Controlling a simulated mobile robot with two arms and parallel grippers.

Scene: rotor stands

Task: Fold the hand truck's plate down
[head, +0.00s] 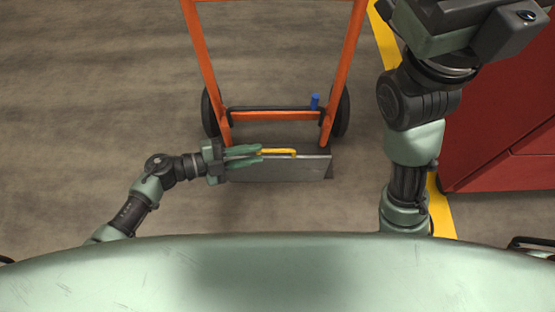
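The hand truck has an orange frame (202,62) and stands upright in the middle of the head view. Its grey metal plate (285,170) is at the bottom, on the side facing me, and looks folded up rather than flat on the floor. A yellow handle (280,152) runs along the plate's upper edge. My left gripper (260,153) reaches in from the left, with its green fingertips at the handle's left end. I cannot tell whether they grip it. My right gripper's body (470,25) is raised at the upper right; its fingertips do not show.
A small blue piece (314,101) sticks up by the truck's black axle bar (265,108), between two black wheels (341,112). A red cabinet (500,125) stands at the right, beside a yellow floor line (444,215). The floor left of the truck is clear.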

